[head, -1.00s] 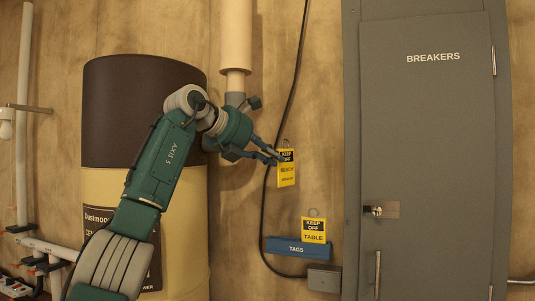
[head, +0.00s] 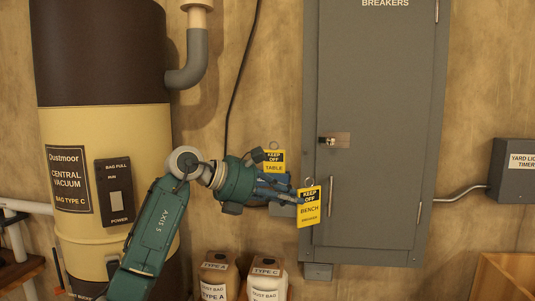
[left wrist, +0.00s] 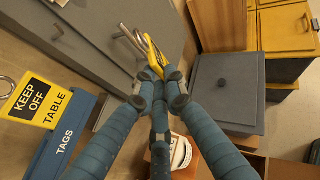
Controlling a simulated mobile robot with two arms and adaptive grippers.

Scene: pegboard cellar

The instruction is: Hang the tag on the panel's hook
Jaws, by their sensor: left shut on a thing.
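My left gripper (head: 296,198) is shut on the yellow and black KEEP OFF BENCH GRINDER tag (head: 310,214). The tag hangs slightly tilted, with a ring at its top, in front of the lower left of the grey BREAKERS panel (head: 375,100). In the left wrist view the tag (left wrist: 153,54) shows nearly edge-on between the fingertips (left wrist: 160,82), close to a metal bar or handle (left wrist: 130,40). The panel has a latch (head: 331,140) and a vertical handle (head: 331,197). I cannot make out a separate hook. My right gripper is out of view.
A KEEP OFF TABLE tag (head: 274,160) hangs by the blue TAGS rack (left wrist: 68,132), left of the panel. A vacuum drum (head: 100,60) stands left. Dust bag boxes (head: 266,270) are below. A grey timer box (head: 512,170) is on the right wall.

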